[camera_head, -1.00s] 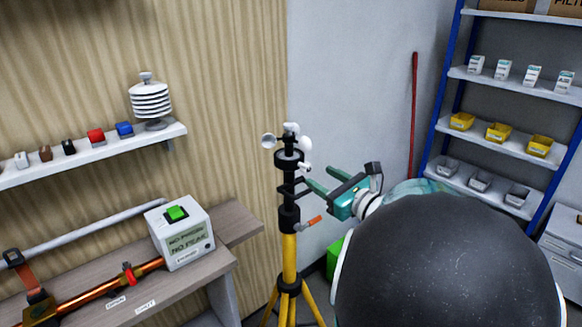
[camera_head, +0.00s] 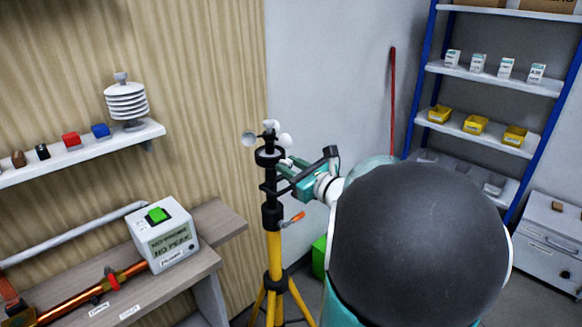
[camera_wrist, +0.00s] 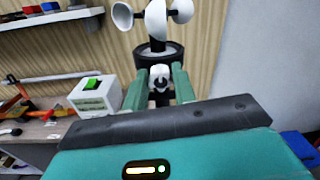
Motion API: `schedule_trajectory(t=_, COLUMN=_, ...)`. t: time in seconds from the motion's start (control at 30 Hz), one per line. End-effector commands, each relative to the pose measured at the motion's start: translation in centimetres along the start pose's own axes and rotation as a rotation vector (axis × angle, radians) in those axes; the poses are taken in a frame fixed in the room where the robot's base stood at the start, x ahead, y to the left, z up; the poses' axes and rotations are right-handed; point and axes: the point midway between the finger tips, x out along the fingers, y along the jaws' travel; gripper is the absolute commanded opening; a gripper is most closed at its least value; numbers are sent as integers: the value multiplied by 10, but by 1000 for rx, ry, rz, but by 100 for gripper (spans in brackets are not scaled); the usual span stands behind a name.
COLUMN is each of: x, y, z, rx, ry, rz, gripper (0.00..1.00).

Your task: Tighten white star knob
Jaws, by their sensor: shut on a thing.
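The white star knob (camera_wrist: 160,75) sits on the black collar (camera_wrist: 158,53) below the anemometer cups in the wrist view. My gripper (camera_wrist: 162,84) has its two green fingers on either side of the knob, shut on it. In the head view my gripper (camera_head: 288,170) reaches the mast from the right, and the knob is mostly hidden by it. The anemometer (camera_head: 269,135) with white cups stands on top of the black mast, above the yellow tripod (camera_head: 274,246).
An orange-handled lever (camera_head: 293,219) sticks out of the mast below my gripper. A workbench (camera_head: 222,228) with a white box (camera_head: 163,236) stands to the left. A shelf (camera_head: 130,133) with small parts is on the wall. A blue-framed rack (camera_head: 495,78) stands at right.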

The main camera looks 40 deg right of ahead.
Motion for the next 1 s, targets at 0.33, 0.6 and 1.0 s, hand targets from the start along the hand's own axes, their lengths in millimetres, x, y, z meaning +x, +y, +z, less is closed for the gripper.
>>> schedule_trajectory(t=0.33, x=0, y=1, z=0, rx=67, ry=3, rz=2, gripper=4)
schedule_trajectory(t=0.6, x=0, y=1, z=0, rx=246, ry=9, rz=3, gripper=4)
schedule_trajectory(t=1.0, x=0, y=0, z=0, rx=620, ry=24, rz=5, gripper=4)
